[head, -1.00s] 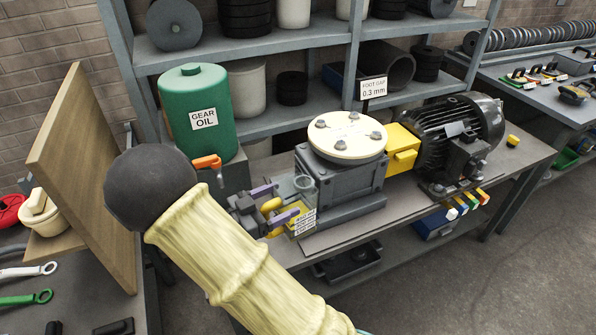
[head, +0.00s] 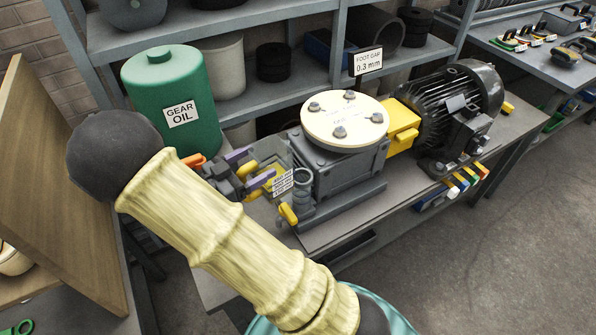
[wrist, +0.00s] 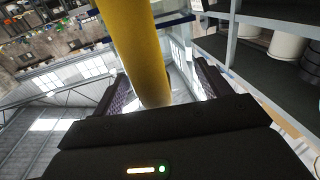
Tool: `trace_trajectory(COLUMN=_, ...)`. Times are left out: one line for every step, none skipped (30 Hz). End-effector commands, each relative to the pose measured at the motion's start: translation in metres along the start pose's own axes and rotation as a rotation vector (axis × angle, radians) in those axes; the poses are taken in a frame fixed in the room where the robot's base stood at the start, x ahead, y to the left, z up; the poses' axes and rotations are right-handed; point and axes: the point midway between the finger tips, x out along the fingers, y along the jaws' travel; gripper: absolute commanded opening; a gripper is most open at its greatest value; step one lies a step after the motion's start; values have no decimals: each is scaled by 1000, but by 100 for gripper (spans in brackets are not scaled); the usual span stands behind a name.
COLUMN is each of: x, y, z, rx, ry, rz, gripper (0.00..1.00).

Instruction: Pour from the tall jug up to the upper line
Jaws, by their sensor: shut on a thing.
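My gripper (head: 250,168), with purple finger pads, is shut on the yellow handle of a clear jug (head: 278,160). The yellow handle (wrist: 145,50) stands between the two fingers in the wrist view. The jug has a white label (head: 282,183) with small print and is held in the air at the left of the grey gearbox (head: 345,165). Its tilt and liquid level cannot be made out. A small grey upright cylinder (head: 302,187) stands at the gearbox's left side, close to the jug in the picture. A yellow piece (head: 288,214) sits low beside it. No upper line is readable.
The bench (head: 420,200) carries the gearbox with its cream lid (head: 345,119), a yellow coupling guard (head: 402,128) and a black motor (head: 460,105). A green gear oil drum (head: 172,95) stands behind my gripper. A wooden board (head: 60,190) rises at left.

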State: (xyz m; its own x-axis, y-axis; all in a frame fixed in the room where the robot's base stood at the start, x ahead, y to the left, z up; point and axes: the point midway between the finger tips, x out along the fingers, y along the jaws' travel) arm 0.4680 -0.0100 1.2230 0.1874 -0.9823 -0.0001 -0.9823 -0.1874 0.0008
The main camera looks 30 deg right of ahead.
Motion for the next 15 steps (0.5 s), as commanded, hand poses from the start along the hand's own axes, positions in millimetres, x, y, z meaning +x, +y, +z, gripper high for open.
trace_trajectory(x=0, y=0, z=-1, rx=1, ry=2, rz=1, gripper=12)
trace_trajectory(x=0, y=0, z=-1, rx=1, ry=2, rz=1, gripper=12)
trace_trajectory(x=0, y=0, z=-1, rx=1, ry=2, rz=1, gripper=12)
trace_trajectory(x=0, y=0, z=-1, rx=1, ry=2, rz=1, gripper=12)
trace_trajectory(x=0, y=0, z=-1, rx=1, ry=2, rz=1, gripper=12)
trace_trajectory(x=0, y=0, z=-1, rx=1, ry=0, rz=1, gripper=12)
trace_trajectory(x=0, y=0, z=-2, rx=1, ry=-3, rz=1, gripper=12)
trace_trajectory(x=0, y=0, z=-3, rx=1, ry=-7, rz=2, gripper=12)
trace_trajectory(x=1, y=0, z=-5, rx=1, ry=-16, rz=2, gripper=12)
trace_trajectory(x=1, y=0, z=-6, rx=1, ry=-25, rz=2, gripper=12)
trace_trajectory(x=1, y=0, z=-8, rx=2, ry=-37, rz=2, gripper=12)
trace_trajectory(x=1, y=0, z=-10, rx=2, ry=-54, rz=2, gripper=12)
trace_trajectory(x=1, y=0, z=-12, rx=3, ry=-67, rz=2, gripper=12)
trace_trajectory(x=1, y=0, z=-13, rx=4, ry=-81, rz=2, gripper=12)
trace_trajectory(x=1, y=0, z=-15, rx=3, ry=-101, rz=3, gripper=12)
